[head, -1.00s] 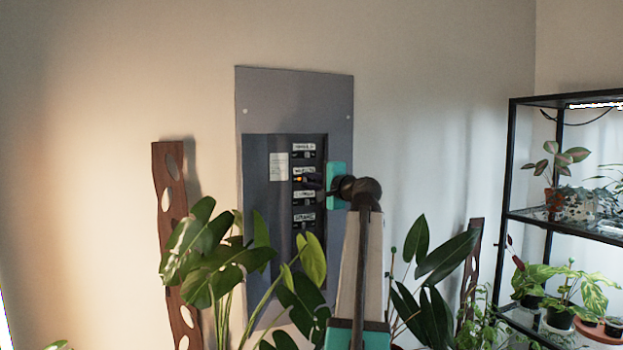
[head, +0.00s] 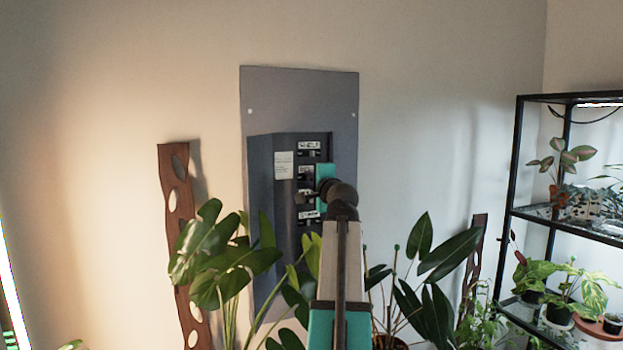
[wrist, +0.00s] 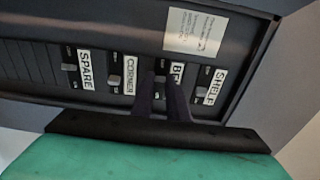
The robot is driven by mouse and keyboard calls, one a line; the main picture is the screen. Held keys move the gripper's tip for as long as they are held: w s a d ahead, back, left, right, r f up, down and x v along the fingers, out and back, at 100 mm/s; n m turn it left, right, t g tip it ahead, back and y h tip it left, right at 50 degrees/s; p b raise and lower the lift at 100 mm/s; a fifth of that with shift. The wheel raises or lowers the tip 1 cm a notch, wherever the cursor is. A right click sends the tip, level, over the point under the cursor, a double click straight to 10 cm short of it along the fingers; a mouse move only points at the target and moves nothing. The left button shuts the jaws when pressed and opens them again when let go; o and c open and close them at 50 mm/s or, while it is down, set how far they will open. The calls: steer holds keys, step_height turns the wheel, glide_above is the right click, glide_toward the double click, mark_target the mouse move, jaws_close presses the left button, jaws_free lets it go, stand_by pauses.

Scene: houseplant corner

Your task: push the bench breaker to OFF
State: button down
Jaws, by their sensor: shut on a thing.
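The bench breaker (wrist: 160,78) is a small switch in the panel's row, beside a white label (wrist: 177,74) of which only "BE" shows. My gripper (wrist: 163,92) has its two dark fingers shut on that switch in the wrist view. The fingers cover part of the switch and its label, so I cannot tell its exact position. In the head view my gripper's teal body (head: 325,172) stands at the right edge of the breaker column and hides some of it. The shelf breaker (wrist: 203,91) and the corner breaker (wrist: 115,80) sit on either side.
The spare breaker (wrist: 69,66) is at the far end of the row. The grey panel (head: 300,90) hangs on the wall. Leafy plants (head: 222,255) stand before its lower part. A wooden slat (head: 172,190) is at left, a black shelf rack (head: 516,160) at right.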

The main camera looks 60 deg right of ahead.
steer(key=c, duration=1.7)
jaws_free()
steer(key=shift+d, duration=0.1)
steer(key=b+v, duration=0.3)
steer(key=v, duration=1.1)
steer(key=shift+b, duration=0.35)
steer(key=shift+s, duration=0.1)
